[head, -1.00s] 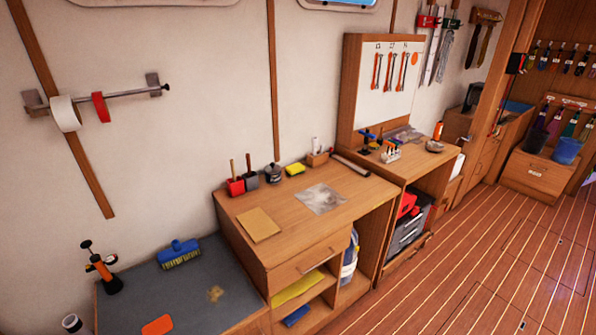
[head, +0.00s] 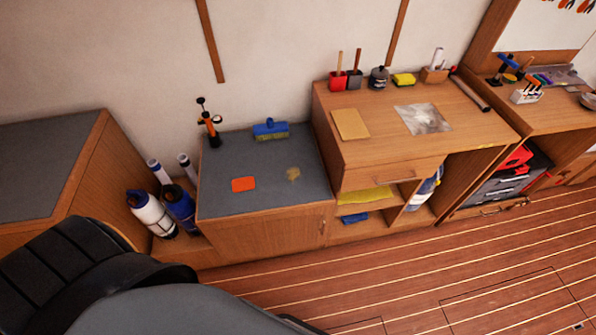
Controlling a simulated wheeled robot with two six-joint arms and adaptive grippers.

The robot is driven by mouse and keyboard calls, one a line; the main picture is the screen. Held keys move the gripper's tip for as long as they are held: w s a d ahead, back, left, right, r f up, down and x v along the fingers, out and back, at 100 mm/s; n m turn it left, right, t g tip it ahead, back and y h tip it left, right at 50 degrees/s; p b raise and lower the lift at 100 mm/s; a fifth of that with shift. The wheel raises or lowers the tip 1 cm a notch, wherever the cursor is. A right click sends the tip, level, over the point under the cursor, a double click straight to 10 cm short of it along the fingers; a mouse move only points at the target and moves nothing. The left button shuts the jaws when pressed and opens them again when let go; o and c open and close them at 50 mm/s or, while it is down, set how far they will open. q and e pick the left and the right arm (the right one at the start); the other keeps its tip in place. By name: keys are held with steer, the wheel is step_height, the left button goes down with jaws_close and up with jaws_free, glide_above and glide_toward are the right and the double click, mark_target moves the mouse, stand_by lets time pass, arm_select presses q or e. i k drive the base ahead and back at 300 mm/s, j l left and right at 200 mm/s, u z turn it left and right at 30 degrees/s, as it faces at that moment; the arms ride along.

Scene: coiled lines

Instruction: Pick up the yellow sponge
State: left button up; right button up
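The yellow sponge (head: 403,79) lies on the wooden workbench top (head: 375,95), near the back edge by the wall. It sits between a dark round pot (head: 379,78) on its left and a small wooden holder (head: 434,75) on its right. It looks small, with a darker underside. Neither of my grippers shows in the head view. A large dark and grey part of my own body fills the lower left corner.
Red and grey brush pots (head: 338,80), a tan sheet (head: 350,124) and a crumpled clear sheet (head: 423,118) share the bench top. Left is a lower grey-topped cabinet (head: 220,165) with a blue brush (head: 270,130). The plank floor (head: 400,285) in front is clear.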

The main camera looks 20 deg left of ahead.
mark_target(406, 79)
steer(key=i+l, duration=0.15)
steer(key=l, duration=0.15)
steer(key=i+l+u, duration=0.2)
steer(key=i+l, duration=0.15)
steer(key=l, duration=0.25)
steer(key=i+l, duration=0.15)
steer(key=l, duration=0.15)
